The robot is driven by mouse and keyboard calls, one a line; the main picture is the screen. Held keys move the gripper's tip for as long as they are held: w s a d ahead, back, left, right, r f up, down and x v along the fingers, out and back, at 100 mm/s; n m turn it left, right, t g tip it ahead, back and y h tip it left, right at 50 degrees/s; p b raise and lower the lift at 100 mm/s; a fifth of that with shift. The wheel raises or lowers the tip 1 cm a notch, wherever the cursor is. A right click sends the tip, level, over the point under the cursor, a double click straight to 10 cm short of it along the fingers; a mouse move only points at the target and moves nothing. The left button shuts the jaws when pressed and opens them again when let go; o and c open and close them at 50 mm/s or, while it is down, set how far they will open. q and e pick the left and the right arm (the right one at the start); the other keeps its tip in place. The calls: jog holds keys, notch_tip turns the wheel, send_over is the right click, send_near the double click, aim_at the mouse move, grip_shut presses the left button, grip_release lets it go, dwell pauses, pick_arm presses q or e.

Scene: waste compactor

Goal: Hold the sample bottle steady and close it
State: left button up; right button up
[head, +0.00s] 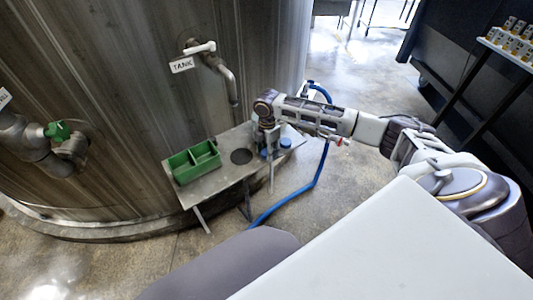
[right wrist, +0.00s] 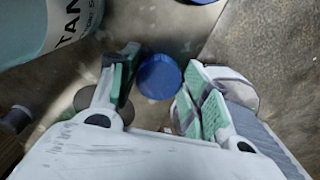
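My right gripper (right wrist: 155,82) is open, its two green-padded fingers apart. A round blue cap (right wrist: 158,76) shows between the fingertips in the right wrist view; I cannot tell how far below them it is. A pale bottle (right wrist: 25,30) with a label starting "TAN" fills the upper left of that view, beside the left finger. In the head view my right gripper (head: 268,138) is over the right end of the small metal table, with a blue cap (head: 264,154) just under it. The bottle is not clearly seen there. My left gripper is not in view.
The metal table (head: 220,183) carries a green two-part tray (head: 192,162) and has a round dark opening. A second blue round thing (head: 286,143) is at its right end. A tap (head: 225,78) labelled TANK juts from the big tank (head: 120,100).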

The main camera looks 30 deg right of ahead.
jog(key=shift+c, duration=0.7)
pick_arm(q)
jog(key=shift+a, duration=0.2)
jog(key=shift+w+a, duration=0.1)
pick_arm(e)
jog(key=shift+r, duration=0.15)
jog(key=shift+r, duration=0.5)
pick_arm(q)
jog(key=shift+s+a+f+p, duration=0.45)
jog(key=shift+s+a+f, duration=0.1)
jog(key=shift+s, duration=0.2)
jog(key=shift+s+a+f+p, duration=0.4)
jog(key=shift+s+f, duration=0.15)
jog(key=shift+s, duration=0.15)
pick_arm(e)
jog(key=shift+r, duration=4.4)
